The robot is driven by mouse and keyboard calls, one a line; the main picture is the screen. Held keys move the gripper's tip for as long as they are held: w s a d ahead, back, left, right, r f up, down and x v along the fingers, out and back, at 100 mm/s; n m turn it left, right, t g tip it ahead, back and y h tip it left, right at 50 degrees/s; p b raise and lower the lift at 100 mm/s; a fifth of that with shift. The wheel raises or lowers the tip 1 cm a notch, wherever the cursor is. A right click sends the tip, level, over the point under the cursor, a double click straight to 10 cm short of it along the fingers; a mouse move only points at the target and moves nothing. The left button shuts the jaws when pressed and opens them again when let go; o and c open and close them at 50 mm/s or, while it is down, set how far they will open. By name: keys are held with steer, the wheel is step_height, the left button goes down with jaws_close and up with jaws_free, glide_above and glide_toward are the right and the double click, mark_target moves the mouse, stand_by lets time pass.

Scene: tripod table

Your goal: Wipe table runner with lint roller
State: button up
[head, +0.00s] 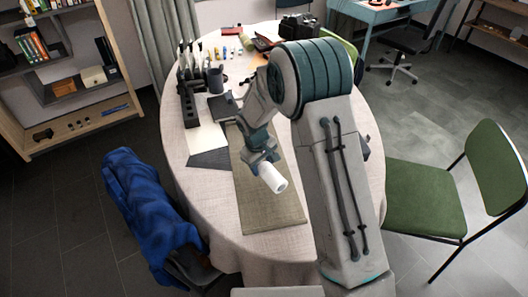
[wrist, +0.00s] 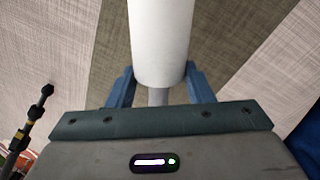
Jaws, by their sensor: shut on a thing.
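The lint roller (head: 272,178) has a white cylinder and is held in my gripper (head: 262,160). In the wrist view the white roller (wrist: 160,40) points away from my gripper (wrist: 160,92), whose blue fingers are shut on its thin grey handle. The table runner (head: 270,212) is an olive-brown woven strip lying along the table. The roller is over the runner in the head view; I cannot tell whether it touches. The runner (wrist: 225,40) also shows behind the roller in the wrist view. My arm hides part of the runner's far end.
The round table (head: 215,215) has a pale cloth. A blue-draped chair (head: 150,200) stands left, a green chair (head: 430,195) right. The runner's near part is clear.

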steer(key=shift+r+p, duration=1.3)
steer(key=shift+r, duration=1.35)
steer(key=shift+f, duration=0.1)
